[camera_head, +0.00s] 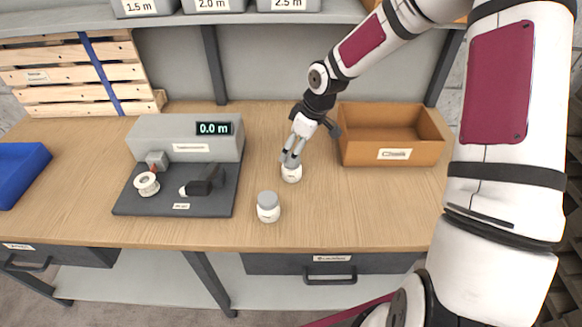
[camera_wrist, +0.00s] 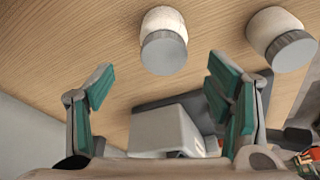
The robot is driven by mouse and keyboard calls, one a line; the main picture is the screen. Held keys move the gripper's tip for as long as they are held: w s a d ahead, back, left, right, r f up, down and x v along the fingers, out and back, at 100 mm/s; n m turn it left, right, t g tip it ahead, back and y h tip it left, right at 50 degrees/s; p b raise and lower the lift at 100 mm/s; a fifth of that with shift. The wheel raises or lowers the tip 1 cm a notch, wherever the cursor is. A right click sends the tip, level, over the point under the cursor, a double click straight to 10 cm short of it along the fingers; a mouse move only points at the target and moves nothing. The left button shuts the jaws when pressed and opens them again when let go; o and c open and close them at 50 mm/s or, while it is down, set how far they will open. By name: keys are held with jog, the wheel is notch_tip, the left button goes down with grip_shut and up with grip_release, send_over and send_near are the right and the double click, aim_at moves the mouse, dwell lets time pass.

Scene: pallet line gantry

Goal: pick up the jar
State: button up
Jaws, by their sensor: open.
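Two white jars with grey lids stand upright on the wooden workbench. The nearer jar (camera_head: 268,208) is at the front middle, and the farther jar (camera_head: 291,173) stands behind it to the right. My gripper (camera_head: 291,157) is open and empty, with its fingertips just over the farther jar and partly covering its top in the head view. In the wrist view my gripper (camera_wrist: 160,88) has its green-padded fingers spread wide. One jar (camera_wrist: 163,45) shows beyond the gap between the fingers, apart from them. The other jar (camera_wrist: 282,40) is at the upper right.
A grey measuring machine (camera_head: 185,140) with a "0.0 m" display and a white spool (camera_head: 146,184) stands to the left. An open orange-brown bin (camera_head: 393,152) is to the right. Bare bench (camera_head: 350,210) lies front right. Pallet wood and a blue bin (camera_head: 20,172) are far left.

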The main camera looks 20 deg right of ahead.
aim_at(290, 175)
jog(key=x, duration=0.3)
jog(key=shift+s+x, duration=0.15)
jog(key=shift+x, duration=1.25)
jog(key=shift+s+x, duration=0.15)
jog(key=shift+x, duration=1.25)
jog(key=c, duration=1.4)
